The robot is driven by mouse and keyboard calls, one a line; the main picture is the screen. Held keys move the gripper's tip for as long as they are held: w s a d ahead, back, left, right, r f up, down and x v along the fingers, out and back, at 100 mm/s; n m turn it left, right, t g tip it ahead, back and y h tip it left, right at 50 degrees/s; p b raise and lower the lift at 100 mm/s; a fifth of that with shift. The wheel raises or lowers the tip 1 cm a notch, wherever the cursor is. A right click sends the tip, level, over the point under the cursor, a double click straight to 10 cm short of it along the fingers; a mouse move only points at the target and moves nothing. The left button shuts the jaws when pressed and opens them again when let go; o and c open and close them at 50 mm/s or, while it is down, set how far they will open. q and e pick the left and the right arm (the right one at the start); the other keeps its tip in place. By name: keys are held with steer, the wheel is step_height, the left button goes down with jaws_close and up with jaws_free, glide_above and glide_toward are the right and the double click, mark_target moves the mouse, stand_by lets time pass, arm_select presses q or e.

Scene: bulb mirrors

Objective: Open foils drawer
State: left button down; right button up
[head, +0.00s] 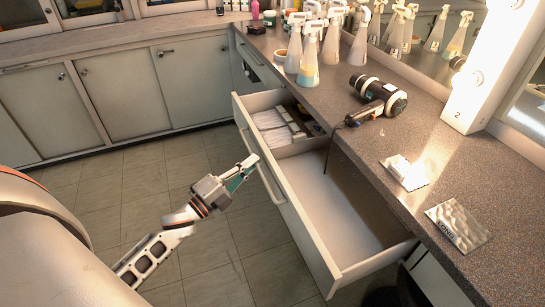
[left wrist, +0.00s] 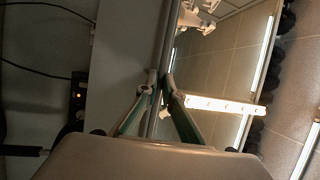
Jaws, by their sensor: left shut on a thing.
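The long white drawer (head: 334,275) under the counter stands pulled well out. Its far compartment holds stacked white strips (head: 272,122) and small items, and its near compartment is empty. A bar handle (head: 272,187) runs along the drawer front. My left gripper (head: 252,162) is at the handle near the far part of the front, shut on it. In the left wrist view the fingers (left wrist: 159,84) close around a thin bar, which also shows there (left wrist: 165,40). My right gripper is in neither view.
The counter bears spray bottles (head: 308,62), a hair dryer (head: 380,93), a dark tool with a hanging cord (head: 364,112), a white item on a paper (head: 402,171) and a foil packet (head: 456,224). Closed cabinets (head: 125,95) line the back. Tiled floor (head: 185,160) is clear.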

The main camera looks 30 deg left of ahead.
arm_select(q)
steer(key=s+a, duration=0.1)
steer(key=s, duration=0.1)
steer(key=s+a, duration=0.2)
steer(key=shift+s+a, duration=0.2)
steer(key=shift+a, duration=0.05)
steer(key=c, duration=2.5)
jaws_free()
steer(key=v, duration=1.2)
